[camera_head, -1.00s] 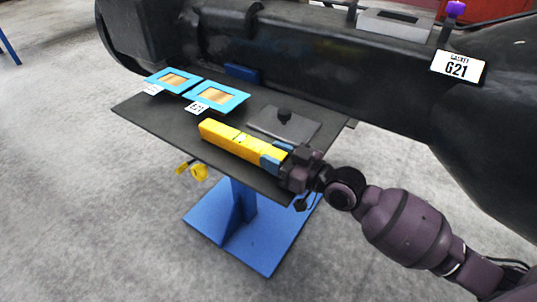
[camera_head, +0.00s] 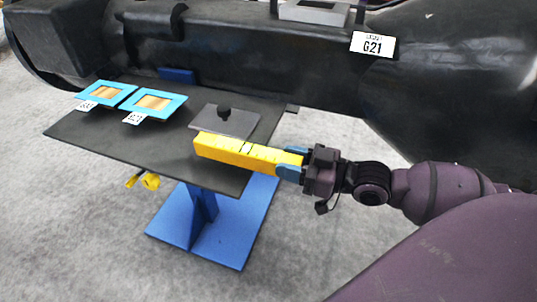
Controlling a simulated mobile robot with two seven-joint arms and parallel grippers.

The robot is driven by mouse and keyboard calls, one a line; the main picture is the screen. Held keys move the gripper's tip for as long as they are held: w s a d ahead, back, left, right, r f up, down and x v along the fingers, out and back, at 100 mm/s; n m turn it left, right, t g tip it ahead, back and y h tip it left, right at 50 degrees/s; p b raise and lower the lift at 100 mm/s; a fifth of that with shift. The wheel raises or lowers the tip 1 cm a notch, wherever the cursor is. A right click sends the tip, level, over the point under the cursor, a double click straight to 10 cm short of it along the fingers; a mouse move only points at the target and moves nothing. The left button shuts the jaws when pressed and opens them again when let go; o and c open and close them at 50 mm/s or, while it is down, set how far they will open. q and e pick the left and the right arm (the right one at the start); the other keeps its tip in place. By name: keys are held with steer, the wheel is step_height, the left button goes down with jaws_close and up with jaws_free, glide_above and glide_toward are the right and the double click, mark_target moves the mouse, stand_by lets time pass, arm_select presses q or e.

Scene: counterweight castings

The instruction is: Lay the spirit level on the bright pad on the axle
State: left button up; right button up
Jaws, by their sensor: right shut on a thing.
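The yellow spirit level (camera_head: 240,153) is a long bar held by one end. My right gripper (camera_head: 291,166), with blue fingers, is shut on its right end. The level extends left over the front right part of the dark table and overlaps the front edge of a grey plate in the picture. I cannot tell its exact height above the table. A light grey pad (camera_head: 288,11) with a dark rectangle in it sits on top of the big black axle casting (camera_head: 270,60), cut by the top edge of the view. My left gripper is not in view.
The dark table (camera_head: 150,160) on a blue stand (camera_head: 200,225) carries two blue frames (camera_head: 105,94) (camera_head: 153,103) with tan centres at left, and the grey plate (camera_head: 238,122) with a black knob. Yellow items (camera_head: 150,181) hang below the table.

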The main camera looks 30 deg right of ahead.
mark_target(259, 161)
steer(key=shift+v, duration=0.8)
steer(key=shift+w+a+r+m+t+h+p, duration=0.1)
steer(key=shift+a+r+m+t+h+p, duration=0.05)
steer(key=shift+a+m+t+h+p, duration=0.25)
steer(key=shift+w+a+r+m+t+h+p, duration=0.1)
steer(key=shift+a+r+m+t+h+p, duration=0.15)
steer(key=shift+a, duration=0.3)
steer(key=shift+w+a+r+m+t+h+p, duration=0.15)
steer(key=shift+w+a+m+t+h+p, duration=0.2)
steer(key=shift+a+m+h, duration=0.6)
steer(key=shift+w+a+r+m+t+h+p, duration=0.2)
steer(key=shift+w+a+m+t+h+p, duration=0.25)
steer(key=shift+h, duration=0.9)
steer(key=shift+w+a+r+m+t+h+p, duration=0.15)
steer(key=shift+w+a+m+t+h, duration=0.3)
steer(key=shift+m+h, duration=0.55)
steer(key=shift+w+a+r+m+h, duration=0.15)
steer(key=shift+a+m+h, duration=0.25)
steer(key=shift+h, duration=0.55)
steer(key=shift+w+a+m+h+p, duration=0.2)
steer(key=shift+m+h+p, duration=0.15)
steer(key=shift+h, duration=0.25)
